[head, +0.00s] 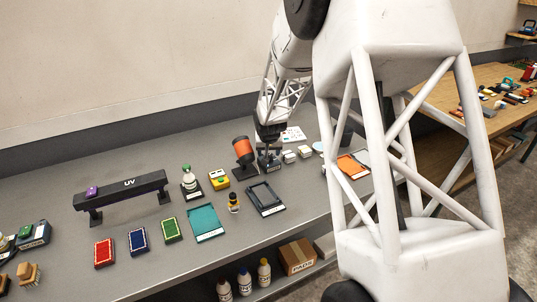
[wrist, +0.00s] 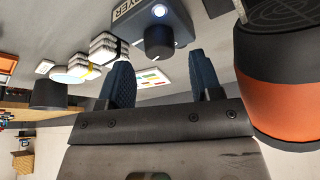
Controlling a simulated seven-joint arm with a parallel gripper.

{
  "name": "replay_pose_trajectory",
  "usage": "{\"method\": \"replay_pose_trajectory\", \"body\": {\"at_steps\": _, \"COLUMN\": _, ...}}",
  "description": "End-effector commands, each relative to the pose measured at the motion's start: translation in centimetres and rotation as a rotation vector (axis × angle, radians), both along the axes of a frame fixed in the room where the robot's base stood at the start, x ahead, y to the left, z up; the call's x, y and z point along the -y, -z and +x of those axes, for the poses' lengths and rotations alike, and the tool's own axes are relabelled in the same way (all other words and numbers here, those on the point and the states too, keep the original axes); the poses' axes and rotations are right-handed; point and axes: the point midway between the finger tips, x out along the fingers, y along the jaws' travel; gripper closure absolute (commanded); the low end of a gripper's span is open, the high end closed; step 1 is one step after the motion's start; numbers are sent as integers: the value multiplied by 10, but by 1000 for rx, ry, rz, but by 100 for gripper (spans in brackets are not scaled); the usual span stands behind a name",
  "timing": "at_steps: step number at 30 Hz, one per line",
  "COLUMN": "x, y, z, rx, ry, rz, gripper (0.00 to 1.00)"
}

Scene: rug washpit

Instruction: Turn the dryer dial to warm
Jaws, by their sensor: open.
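The dryer (wrist: 186,22) is a dark blue-grey box with a white "DRYER" label and a lit white lamp, at the top of the wrist view. Its dial (wrist: 157,40) is a dark round knob below the lamp. A small pale mark shows near its lower edge; the setting cannot be read. My gripper (wrist: 160,68) is open, with the dial lined up in the gap between its blue fingers, just beyond the tips and not held. In the head view my gripper (head: 269,144) hangs just above the dryer (head: 268,161), hiding part of it.
An orange and black cylinder (wrist: 277,95) stands close to my right finger; it also shows in the head view (head: 243,151). White strapped blocks (wrist: 107,47) lie to the left. A colour-patched card (wrist: 151,77) lies behind the fingers. A UV bar (head: 125,188) stands further left.

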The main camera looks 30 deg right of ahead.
Motion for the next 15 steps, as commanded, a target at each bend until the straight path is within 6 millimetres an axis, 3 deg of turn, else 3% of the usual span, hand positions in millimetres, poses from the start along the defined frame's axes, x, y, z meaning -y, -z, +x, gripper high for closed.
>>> {"method": "replay_pose_trajectory", "body": {"at_steps": 7, "x": -5, "y": -29, "z": -10, "rx": 1, "ry": 0, "rz": 0, "gripper": 41}}
{"method": "replay_pose_trajectory", "body": {"at_steps": 15, "x": -8, "y": -43, "z": -16, "rx": 0, "ry": 0, "rz": 0, "gripper": 41}}
